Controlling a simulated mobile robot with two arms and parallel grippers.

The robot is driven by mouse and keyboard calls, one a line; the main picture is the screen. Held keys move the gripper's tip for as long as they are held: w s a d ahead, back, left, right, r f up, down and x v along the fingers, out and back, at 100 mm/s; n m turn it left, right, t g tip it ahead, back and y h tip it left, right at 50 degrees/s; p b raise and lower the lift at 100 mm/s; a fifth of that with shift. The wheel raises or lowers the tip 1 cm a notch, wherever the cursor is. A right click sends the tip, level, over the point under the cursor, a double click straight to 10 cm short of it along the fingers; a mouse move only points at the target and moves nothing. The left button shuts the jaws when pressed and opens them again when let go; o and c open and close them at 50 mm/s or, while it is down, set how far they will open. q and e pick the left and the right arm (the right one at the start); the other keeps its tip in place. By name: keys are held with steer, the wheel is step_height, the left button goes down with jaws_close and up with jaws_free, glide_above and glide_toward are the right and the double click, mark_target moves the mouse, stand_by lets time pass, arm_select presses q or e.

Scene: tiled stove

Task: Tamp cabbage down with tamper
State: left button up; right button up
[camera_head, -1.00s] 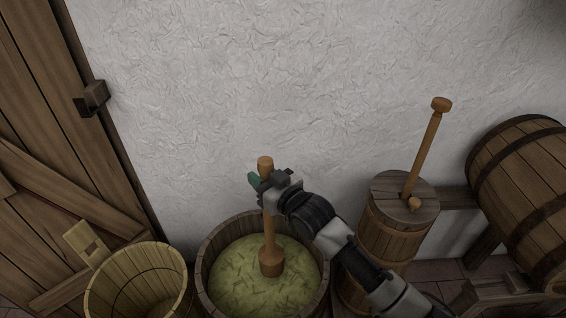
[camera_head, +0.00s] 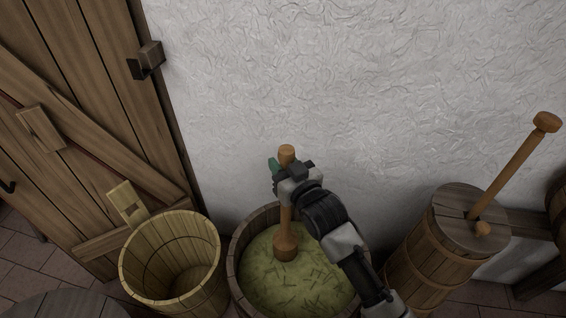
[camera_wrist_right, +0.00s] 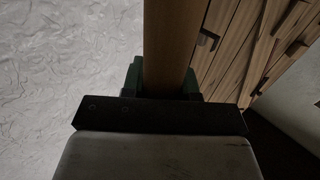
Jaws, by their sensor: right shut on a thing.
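The wooden tamper (camera_head: 286,226) stands nearly upright over the tub (camera_head: 236,262), with its wide head at the surface of the pale green shredded cabbage (camera_head: 300,281). Whether the head presses into the cabbage or only touches it, I cannot tell. My right gripper (camera_head: 281,177) is shut on the tamper's handle just below its top knob. In the right wrist view the handle (camera_wrist_right: 172,45) runs up between the green fingers (camera_wrist_right: 163,80). My left gripper is in neither view.
An empty wooden bucket (camera_head: 170,262) stands left of the tub. A lidded churn (camera_head: 440,250) with a slanted stick (camera_head: 515,165) stands to the right. A white wall (camera_head: 350,80) rises close behind. A plank door (camera_head: 80,120) is at the left.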

mark_target(282, 153)
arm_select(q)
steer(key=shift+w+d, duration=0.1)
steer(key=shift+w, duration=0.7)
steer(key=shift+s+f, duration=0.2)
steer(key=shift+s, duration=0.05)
arm_select(e)
steer(key=shift+f, duration=0.3)
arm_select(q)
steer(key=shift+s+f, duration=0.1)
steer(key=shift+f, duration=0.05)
arm_select(e)
steer(key=shift+f, duration=0.35)
arm_select(q)
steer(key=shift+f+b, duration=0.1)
steer(key=shift+b, duration=0.25)
arm_select(e)
steer(key=shift+f, duration=0.3)
arm_select(q)
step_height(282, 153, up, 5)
steer(key=p, duration=0.5)
arm_select(e)
step_height(282, 153, up, 5)
steer(key=shift+r, duration=0.1)
